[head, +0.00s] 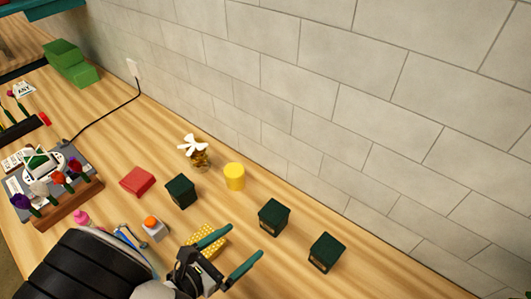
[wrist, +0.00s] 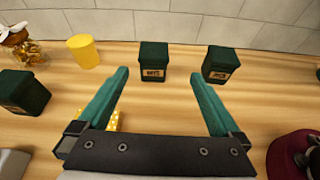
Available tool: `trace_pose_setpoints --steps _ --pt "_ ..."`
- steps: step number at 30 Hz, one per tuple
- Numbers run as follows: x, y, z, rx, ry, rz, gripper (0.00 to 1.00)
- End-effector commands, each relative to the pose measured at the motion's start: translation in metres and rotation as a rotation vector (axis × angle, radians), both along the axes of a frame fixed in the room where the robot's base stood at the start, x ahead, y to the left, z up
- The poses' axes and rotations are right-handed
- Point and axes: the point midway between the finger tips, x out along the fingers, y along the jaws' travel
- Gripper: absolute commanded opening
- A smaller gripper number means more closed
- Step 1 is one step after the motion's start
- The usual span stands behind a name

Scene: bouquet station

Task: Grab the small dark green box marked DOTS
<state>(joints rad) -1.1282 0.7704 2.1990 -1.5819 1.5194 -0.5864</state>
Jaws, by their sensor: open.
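Three small dark green boxes stand on the wooden counter. The middle box (head: 274,217) shows in the wrist view (wrist: 153,60), ahead between my fingertips, with a tan label too small to read surely. The right box (head: 326,253) shows in the wrist view (wrist: 221,62), beyond my right finger, its label also unclear. The left box (head: 181,191) is at the wrist view's left edge (wrist: 24,92), its label unreadable. Which one says DOTS I cannot tell. My gripper (head: 245,243) is open and empty, short of the middle box; both teal fingers show in the wrist view (wrist: 160,74).
A yellow cylinder (head: 234,177) and a jar with a white bow (head: 199,158) stand behind. A yellow dotted item (head: 208,241) lies partly under my gripper. A red item (head: 137,181) lies left. A tiled wall (head: 300,90) runs behind the counter.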

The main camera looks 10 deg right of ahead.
Motion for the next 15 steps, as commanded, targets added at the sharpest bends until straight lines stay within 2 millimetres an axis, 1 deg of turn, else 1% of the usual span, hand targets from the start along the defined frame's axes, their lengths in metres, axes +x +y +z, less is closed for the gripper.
trace_pose_setpoints --steps 1,2,5,9,12,15 --pt "0.002 0.003 -0.005 -0.022 0.007 0.036 1.0" --pt "0.005 0.002 -0.007 -0.028 0.01 0.046 1.0" --pt "0.022 -0.016 -0.016 -0.031 0.014 0.045 1.0" --pt "0.05 -0.044 -0.03 -0.028 0.011 0.041 1.0" --pt "0.063 -0.056 -0.037 -0.026 0.011 0.043 1.0" --pt "0.069 -0.062 -0.04 -0.026 0.01 0.044 1.0"
